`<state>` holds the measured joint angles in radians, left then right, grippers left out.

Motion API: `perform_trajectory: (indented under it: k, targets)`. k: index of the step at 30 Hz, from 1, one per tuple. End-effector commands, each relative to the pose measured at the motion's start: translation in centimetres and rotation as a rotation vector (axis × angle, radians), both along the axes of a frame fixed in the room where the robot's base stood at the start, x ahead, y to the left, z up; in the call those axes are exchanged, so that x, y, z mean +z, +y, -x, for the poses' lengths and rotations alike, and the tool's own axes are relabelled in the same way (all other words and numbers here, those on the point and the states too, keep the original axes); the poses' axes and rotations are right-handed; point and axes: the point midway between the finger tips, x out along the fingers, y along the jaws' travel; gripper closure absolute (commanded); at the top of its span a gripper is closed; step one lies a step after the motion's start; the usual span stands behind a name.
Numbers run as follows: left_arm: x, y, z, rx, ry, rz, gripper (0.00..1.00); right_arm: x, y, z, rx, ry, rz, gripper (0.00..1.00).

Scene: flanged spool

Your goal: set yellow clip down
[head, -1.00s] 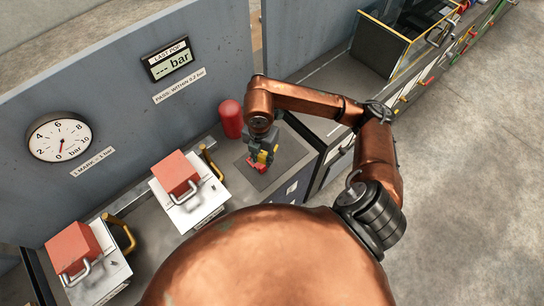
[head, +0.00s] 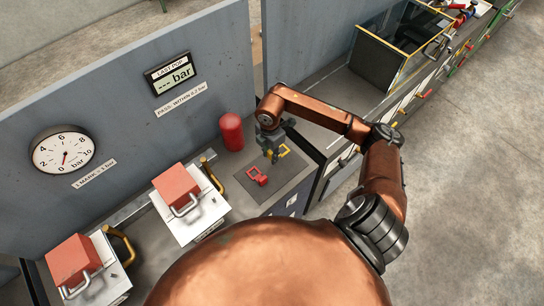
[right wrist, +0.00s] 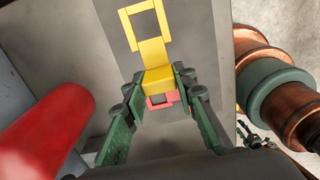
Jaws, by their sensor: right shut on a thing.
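My right gripper (head: 275,153) is shut on the yellow clip (head: 284,151) and holds it over the right part of the dark mat (head: 280,186). In the right wrist view the yellow clip (right wrist: 153,48) sits between the two fingers (right wrist: 160,80), with its square loop pointing away. I cannot tell whether the clip touches the mat. A red clip (head: 257,176) lies on the mat, left of the gripper. A small red piece (right wrist: 161,100) shows between the fingers in the wrist view; I cannot tell what it belongs to. My left gripper is not in view.
A red cylinder (head: 231,131) stands behind the mat and shows close at the left in the wrist view (right wrist: 45,130). White units with red blocks (head: 176,186) and handles stand to the left. A grey panel (head: 110,90) with a gauge (head: 63,150) rises behind.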

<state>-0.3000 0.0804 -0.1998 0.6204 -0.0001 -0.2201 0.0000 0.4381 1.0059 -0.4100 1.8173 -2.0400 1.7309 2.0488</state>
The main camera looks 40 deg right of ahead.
Motion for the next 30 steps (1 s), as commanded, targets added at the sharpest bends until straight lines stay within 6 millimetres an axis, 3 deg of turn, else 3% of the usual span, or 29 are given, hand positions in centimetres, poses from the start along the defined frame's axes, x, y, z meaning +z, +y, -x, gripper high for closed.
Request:
perform_trajectory:
  k: [6, 11, 18, 29, 30]
  targets:
    - [0.1, 0.0, 0.0, 0.0, 0.0, 0.0, 0.6, -2.4, -1.4, -1.5, -0.002, -0.001, -0.001, 0.91]
    - [0.2, 0.0, 0.0, 0.0, 0.0, 0.0, 0.6, -3.1, -1.8, -1.9, -0.001, 0.0, -0.001, 0.91]
    - [0.8, 0.0, -0.1, 0.0, -0.001, 0.0, 0.6, -6.1, -1.9, -1.9, 0.0, 0.0, -0.002, 0.91]
    - [0.5, 0.0, 0.0, 0.0, -0.001, 0.0, 0.6, -6.7, -1.9, -2.0, 0.001, -0.001, 0.0, 0.91]
    - [0.5, 0.0, 0.0, 0.0, -0.001, 0.0, 0.6, -6.7, -1.9, -2.0, 0.001, -0.001, 0.0, 0.73]
